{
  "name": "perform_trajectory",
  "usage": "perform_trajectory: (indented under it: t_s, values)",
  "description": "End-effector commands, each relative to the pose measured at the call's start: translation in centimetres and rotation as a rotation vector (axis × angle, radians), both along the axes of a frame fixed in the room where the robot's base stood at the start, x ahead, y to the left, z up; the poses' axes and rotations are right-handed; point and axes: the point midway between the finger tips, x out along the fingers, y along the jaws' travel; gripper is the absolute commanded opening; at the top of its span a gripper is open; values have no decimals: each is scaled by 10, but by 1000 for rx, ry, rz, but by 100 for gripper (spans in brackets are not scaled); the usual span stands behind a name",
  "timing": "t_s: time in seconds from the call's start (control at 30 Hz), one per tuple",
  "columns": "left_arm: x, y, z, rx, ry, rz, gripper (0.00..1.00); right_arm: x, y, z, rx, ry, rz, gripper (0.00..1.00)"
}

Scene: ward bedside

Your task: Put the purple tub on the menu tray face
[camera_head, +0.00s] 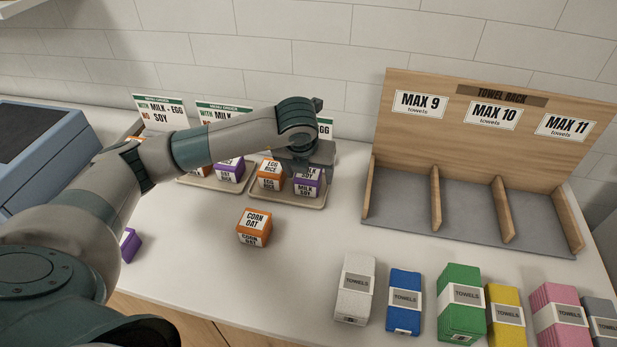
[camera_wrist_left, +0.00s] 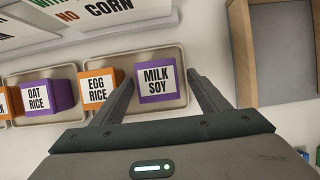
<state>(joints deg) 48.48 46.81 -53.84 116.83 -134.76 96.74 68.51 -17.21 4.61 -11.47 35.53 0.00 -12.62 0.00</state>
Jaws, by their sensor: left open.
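A purple tub (camera_head: 309,182) labelled MILK SOY stands on the right menu tray (camera_head: 290,202), beside an orange EGG RICE tub (camera_head: 268,178). My left gripper (camera_head: 306,163) is above this purple tub, fingers pointing down. In the left wrist view the purple MILK SOY tub (camera_wrist_left: 157,82) shows between the open fingers (camera_wrist_left: 160,76), with a gap on each side. Another purple tub (camera_head: 229,170), labelled OAT RICE in the wrist view (camera_wrist_left: 33,96), sits on the tray to the left. A further purple tub (camera_head: 129,245) on the counter is mostly hidden by my left arm.
An orange CORN OAT tub (camera_head: 254,228) stands on the open counter. Menu cards (camera_head: 160,112) stand behind the trays. A wooden towel rack (camera_head: 470,170) is at the right, with several towel packs (camera_head: 461,300) along the front. A blue-grey box (camera_head: 40,150) is at the left.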

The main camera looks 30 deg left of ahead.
Motion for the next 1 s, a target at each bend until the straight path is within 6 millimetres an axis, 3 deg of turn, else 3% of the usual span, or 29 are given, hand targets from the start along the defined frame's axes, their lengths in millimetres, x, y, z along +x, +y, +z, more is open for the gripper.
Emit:
perform_trajectory:
  t_s: [0.5,0.73,1.0]
  values:
    - [-31,-7,77,2,-1,1,68,2,0,-31,1,-6,0,31]
    - [-36,-8,89,3,1,2,68,30,10,-27,17,-66,2,31]
    - [-36,-8,89,3,2,2,68,31,15,-27,23,-68,4,31]
